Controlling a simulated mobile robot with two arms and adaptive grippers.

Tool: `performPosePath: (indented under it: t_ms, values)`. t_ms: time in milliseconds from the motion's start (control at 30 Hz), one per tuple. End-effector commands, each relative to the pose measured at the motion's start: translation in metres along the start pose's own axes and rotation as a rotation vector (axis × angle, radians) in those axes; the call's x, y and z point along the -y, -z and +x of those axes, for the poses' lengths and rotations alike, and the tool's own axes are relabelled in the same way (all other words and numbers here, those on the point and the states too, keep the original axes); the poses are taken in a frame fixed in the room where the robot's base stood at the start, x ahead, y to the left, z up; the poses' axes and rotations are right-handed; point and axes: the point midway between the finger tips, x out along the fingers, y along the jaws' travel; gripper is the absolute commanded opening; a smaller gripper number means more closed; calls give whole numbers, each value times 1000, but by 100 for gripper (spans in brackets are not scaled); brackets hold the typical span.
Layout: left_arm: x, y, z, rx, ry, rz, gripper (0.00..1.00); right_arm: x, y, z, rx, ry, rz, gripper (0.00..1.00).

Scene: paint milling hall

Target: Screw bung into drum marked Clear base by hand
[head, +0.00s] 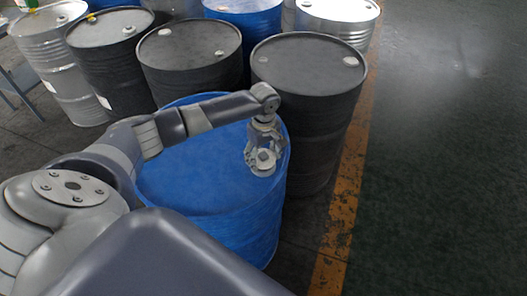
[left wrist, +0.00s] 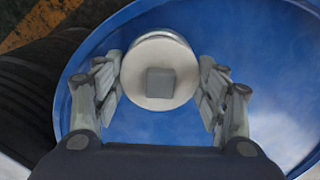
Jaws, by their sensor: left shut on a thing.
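A blue drum (head: 190,165) stands upright in front of me; no "Clear base" marking shows on its visible side. Its blue top also fills much of the left wrist view (left wrist: 265,60). My left gripper (head: 262,160) points down over the right side of this top, near the rim. It is shut on a round, pale bung (left wrist: 157,58) with a grey square lug in its middle, one finger on each side. The bung hides the opening beneath it, so I cannot tell whether it is seated in the thread. My right gripper is not in view.
Black drums (head: 310,70) stand close behind the blue drum, one touching or nearly touching it. More black, blue and steel drums (head: 340,12) stand farther back. A worn yellow floor line (head: 343,205) runs along the right; the dark floor beyond is clear.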

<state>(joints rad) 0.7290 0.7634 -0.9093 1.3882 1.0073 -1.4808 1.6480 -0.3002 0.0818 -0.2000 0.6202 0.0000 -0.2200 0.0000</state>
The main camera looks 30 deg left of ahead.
Motion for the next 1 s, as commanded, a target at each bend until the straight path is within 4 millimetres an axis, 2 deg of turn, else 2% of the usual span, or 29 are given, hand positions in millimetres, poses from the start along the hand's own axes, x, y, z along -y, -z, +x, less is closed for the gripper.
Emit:
performPosePath:
  t_ms: [700, 733, 833, 1000]
  values:
    - [0, 0, 19, 1, 0, 1, 42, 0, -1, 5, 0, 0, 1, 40]
    - [0, 0, 19, 1, -1, 1, 68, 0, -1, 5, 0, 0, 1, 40]
    - [0, 0, 18, 0, 0, 1, 89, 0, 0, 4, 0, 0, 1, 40]
    - [0, 0, 18, 0, 0, 0, 89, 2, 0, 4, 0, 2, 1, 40]
